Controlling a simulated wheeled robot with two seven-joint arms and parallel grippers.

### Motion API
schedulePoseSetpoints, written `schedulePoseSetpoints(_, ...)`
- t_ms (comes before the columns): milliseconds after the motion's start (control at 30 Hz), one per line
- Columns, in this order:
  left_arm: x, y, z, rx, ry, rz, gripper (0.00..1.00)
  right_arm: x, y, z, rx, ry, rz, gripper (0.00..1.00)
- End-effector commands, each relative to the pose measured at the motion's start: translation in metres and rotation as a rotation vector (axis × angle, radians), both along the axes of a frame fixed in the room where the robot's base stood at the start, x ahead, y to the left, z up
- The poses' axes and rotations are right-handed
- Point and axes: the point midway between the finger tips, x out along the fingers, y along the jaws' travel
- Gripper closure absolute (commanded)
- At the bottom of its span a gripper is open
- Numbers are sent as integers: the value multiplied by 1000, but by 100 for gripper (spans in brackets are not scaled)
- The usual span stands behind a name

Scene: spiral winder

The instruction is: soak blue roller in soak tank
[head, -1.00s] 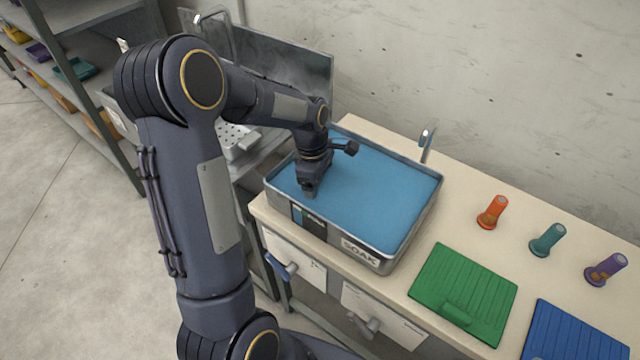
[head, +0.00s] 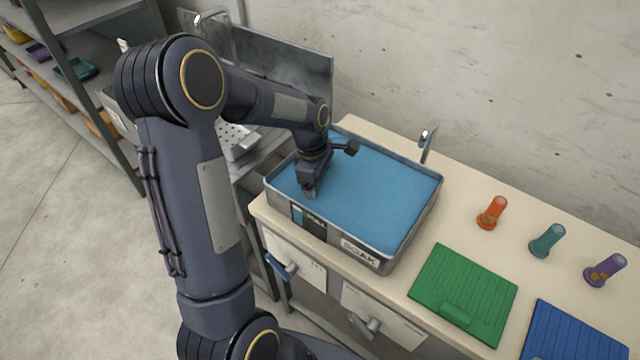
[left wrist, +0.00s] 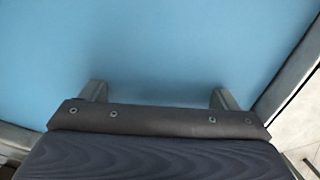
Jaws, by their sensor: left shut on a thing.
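The soak tank (head: 400,250) is a grey metal tray with a SOAK label, filled with blue liquid, at the left part of the bench. My left gripper (head: 309,190) reaches down into its near left part, fingertips at or under the liquid. In the left wrist view its two fingers (left wrist: 158,95) stand apart and run into the blue. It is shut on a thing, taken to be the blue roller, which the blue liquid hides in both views. My right gripper is not in view.
On the bench right of the tank stand an orange roller (head: 492,212), a teal one (head: 547,240) and a purple one (head: 605,269). A green ribbed mat (head: 470,285) and a blue one (head: 575,335) lie in front. A wall closes off the back; a metal tap (head: 427,140) stands behind the tank.

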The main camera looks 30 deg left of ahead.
Motion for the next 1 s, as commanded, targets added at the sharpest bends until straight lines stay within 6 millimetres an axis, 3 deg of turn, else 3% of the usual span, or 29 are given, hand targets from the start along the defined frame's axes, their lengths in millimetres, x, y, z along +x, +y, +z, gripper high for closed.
schedulePoseSetpoints(1000, 0, 0, 105, 0, -2, -1, 47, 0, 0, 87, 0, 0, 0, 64)
